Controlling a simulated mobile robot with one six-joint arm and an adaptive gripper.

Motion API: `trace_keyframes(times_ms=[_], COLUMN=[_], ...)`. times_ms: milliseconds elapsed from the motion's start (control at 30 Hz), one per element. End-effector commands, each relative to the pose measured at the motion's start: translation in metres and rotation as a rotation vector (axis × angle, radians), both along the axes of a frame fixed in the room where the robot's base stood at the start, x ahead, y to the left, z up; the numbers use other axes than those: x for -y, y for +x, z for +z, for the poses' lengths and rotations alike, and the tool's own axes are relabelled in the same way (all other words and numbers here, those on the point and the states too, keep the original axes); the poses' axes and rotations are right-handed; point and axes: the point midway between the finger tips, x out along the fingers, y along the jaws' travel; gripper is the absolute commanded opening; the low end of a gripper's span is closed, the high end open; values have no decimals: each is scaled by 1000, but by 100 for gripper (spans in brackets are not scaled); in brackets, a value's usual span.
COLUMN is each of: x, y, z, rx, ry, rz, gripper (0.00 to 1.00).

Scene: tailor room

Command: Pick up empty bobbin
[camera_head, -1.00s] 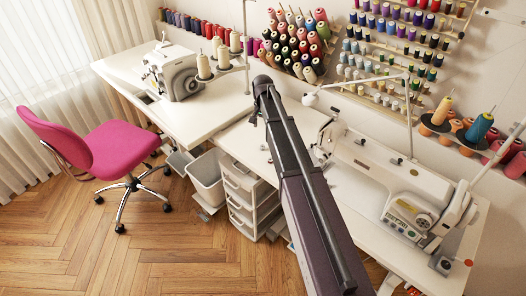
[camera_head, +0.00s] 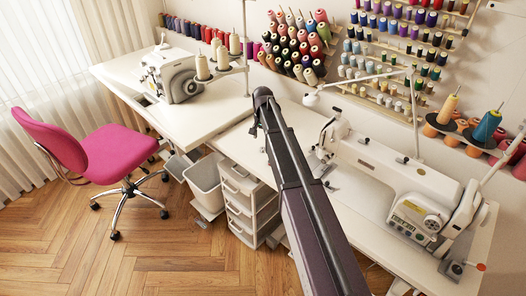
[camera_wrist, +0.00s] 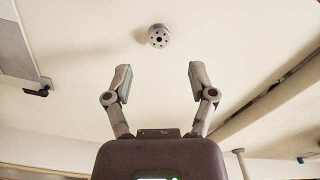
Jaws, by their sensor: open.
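A small round metal bobbin (camera_wrist: 158,36) with holes in its face lies on the white table top (camera_wrist: 90,75) in the wrist view. No thread shows on it. My gripper (camera_wrist: 158,80) is open and empty, its two fingers spread wide. The bobbin is beyond the fingertips, roughly centred on the gap between them, and nothing touches it. In the head view my arm reaches over the white sewing table, and I cannot make out the bobbin there.
A white sewing machine (camera_head: 385,170) stands on the table to the right of my arm. A second machine (camera_head: 178,78) and thread cones stand at the back left. A drawer unit (camera_head: 247,205) and a pink chair (camera_head: 105,155) are left of the arm.

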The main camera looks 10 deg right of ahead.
Motion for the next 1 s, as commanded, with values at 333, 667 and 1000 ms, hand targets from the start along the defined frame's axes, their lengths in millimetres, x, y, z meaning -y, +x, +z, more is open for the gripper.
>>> trace_keyframes(times_ms=[333, 667, 1000], x=[0, -2, -2], y=[-1, -4, -4], z=[-5, -29, -50], rx=[0, 0, 0], ry=[0, 0, 0], rz=[0, 0, 0], gripper=[73, 73, 73])
